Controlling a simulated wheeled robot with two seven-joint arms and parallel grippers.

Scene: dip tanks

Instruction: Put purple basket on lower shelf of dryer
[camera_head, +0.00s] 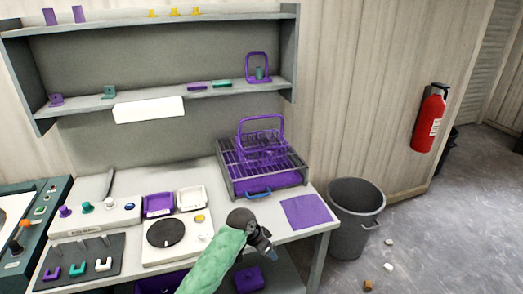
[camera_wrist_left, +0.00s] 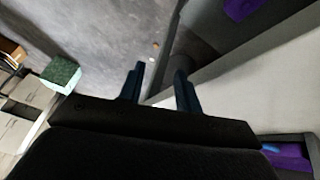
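A purple wire basket (camera_head: 243,148) with a tall looped handle stands upright on a slatted grey rack (camera_head: 228,180), on the right part of the counter. The rack may be the dryer; its front is purple with a blue handle (camera_head: 258,191). I cannot tell its shelves apart. My left gripper (camera_head: 266,248) is in front of and below the rack, near the counter's front edge, apart from the basket. In the left wrist view the two fingers (camera_wrist_left: 161,86) are spread with nothing between them. My right gripper is not in view.
A purple mat (camera_head: 306,211) lies on the counter's right end, beside a grey bin (camera_head: 352,218) on the floor. A white dial device (camera_head: 176,238) stands left of my arm. A wall shelf (camera_head: 225,92) hangs above, holding a purple frame (camera_head: 248,66).

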